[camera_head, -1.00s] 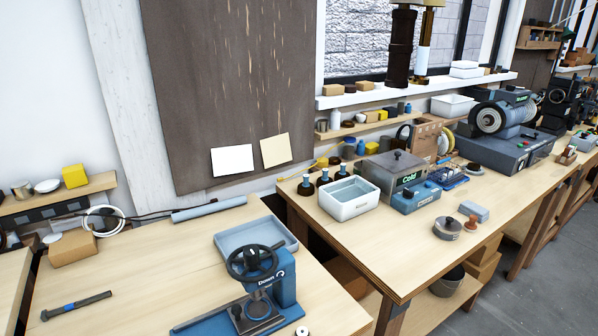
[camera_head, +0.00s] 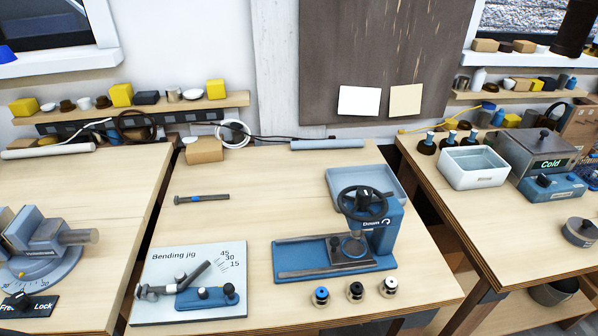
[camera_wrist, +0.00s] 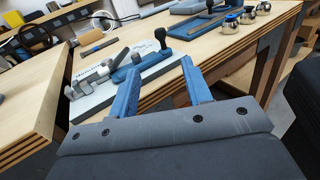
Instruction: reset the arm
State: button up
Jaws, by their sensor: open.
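My gripper (camera_wrist: 160,92) shows in the wrist view with its two blue fingers spread apart and nothing between them. It is in front of the middle bench's front edge, near the bending jig (camera_wrist: 120,82). No part of my arm shows in the head view. In the head view the bending jig (camera_head: 192,284) lies at the front left of the middle bench, with a bent grey bar and a blue block on its white plate.
The middle bench (camera_head: 260,180) also carries a blue press with a handwheel (camera_head: 362,203), a grey tray (camera_head: 395,178), a hammer-like tool (camera_head: 201,199) and three small round pieces (camera_head: 355,291). A cold-bath unit (camera_head: 540,155) stands on the right bench.

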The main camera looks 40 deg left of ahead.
jog(key=x, duration=1.8)
jog(key=shift+w+a, duration=0.25)
jog(key=shift+a, duration=0.1)
jog(key=shift+w+a+n+g+y, duration=0.25)
jog(key=shift+n+y, duration=0.2)
jog(key=shift+y, duration=0.2)
jog(key=shift+w+a+n+g+y, duration=0.15)
jog(key=shift+w+a+n+y, duration=0.1)
jog(key=shift+n+y, duration=0.3)
jog(key=o, duration=1.2)
jog(key=s+d+f+n+g+y, duration=0.3)
jog(key=s+d+n+g+y, duration=0.3)
jog(key=s+d, duration=1.1)
jog(key=m+t, duration=0.1)
send_near(229, 283)
jog(key=s+a+f, duration=0.1)
jog(key=s+f, duration=0.3)
jog(key=shift+a+f+y, duration=0.2)
jog(key=shift+y, duration=0.1)
jog(key=shift+w, duration=0.1)
